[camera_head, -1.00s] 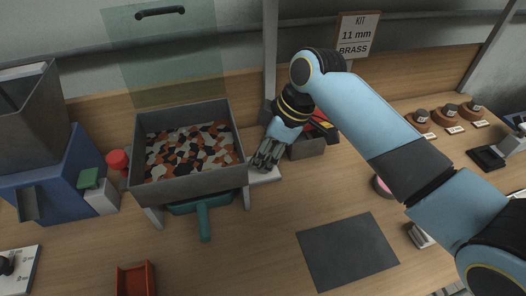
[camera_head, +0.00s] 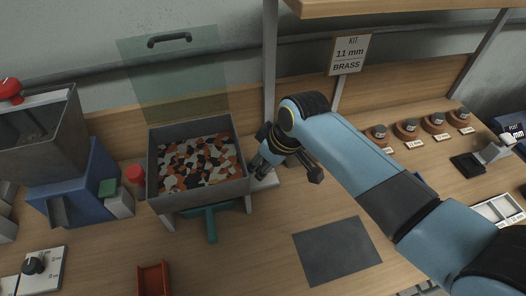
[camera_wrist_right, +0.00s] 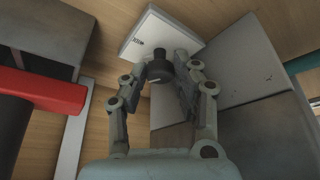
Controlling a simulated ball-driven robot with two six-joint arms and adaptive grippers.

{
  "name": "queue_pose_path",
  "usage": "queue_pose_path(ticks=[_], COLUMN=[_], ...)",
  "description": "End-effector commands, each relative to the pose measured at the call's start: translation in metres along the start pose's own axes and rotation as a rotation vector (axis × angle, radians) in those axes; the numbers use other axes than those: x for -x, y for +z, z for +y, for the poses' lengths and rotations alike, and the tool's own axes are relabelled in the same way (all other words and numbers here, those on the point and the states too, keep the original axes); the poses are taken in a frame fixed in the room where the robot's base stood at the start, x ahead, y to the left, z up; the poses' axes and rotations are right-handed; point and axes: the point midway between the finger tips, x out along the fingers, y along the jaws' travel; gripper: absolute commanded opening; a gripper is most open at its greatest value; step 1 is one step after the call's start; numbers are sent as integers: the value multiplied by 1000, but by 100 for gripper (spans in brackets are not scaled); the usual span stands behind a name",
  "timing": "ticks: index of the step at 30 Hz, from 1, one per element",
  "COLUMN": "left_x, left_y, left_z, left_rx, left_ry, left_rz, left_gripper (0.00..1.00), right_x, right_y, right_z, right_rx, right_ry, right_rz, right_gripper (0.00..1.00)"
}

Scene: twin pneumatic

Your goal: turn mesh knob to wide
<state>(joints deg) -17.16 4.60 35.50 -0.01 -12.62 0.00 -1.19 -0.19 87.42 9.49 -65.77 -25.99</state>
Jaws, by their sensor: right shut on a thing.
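A small black knob (camera_wrist_right: 160,70) with a pale mark sits on a white plate (camera_wrist_right: 150,30) in the right wrist view. The plate has a tiny dark label that I cannot read. My right gripper (camera_wrist_right: 173,72) is shut on the knob, with a finger at each side. In the head view, my right gripper (camera_head: 260,166) is low beside the right wall of the grey bin, over the white plate (camera_head: 266,182). The knob is hidden there behind the fingers. My left gripper is not in view.
The grey bin (camera_head: 198,200) of mixed chips stands just left of the gripper, with a teal chute (camera_head: 211,226) below. A red bar (camera_wrist_right: 45,91) lies left of the fingers in the wrist view. A dark mat (camera_head: 337,250) lies on open table. Another dial (camera_head: 34,264) is front left.

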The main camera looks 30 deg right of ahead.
Motion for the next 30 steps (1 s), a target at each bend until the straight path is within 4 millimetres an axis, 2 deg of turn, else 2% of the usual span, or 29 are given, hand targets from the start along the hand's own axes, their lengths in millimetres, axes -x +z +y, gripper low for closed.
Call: queue_pose_path(ticks=[1,3,10,21,30], left_x=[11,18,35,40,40], left_y=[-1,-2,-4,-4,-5], left_z=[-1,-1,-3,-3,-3], left_rx=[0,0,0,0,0], left_ry=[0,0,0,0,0], left_rz=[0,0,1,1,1], left_gripper=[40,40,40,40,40], right_x=[5,5,2,0,-1], right_y=[-2,-3,-2,-2,-3], right_z=[-2,-2,-3,-4,-4], right_rx=[-40,-101,-295,-531,-614], right_ry=[13,38,120,218,253], right_rz=[-1,0,1,3,3], right_gripper=[0,0,0,0,0])
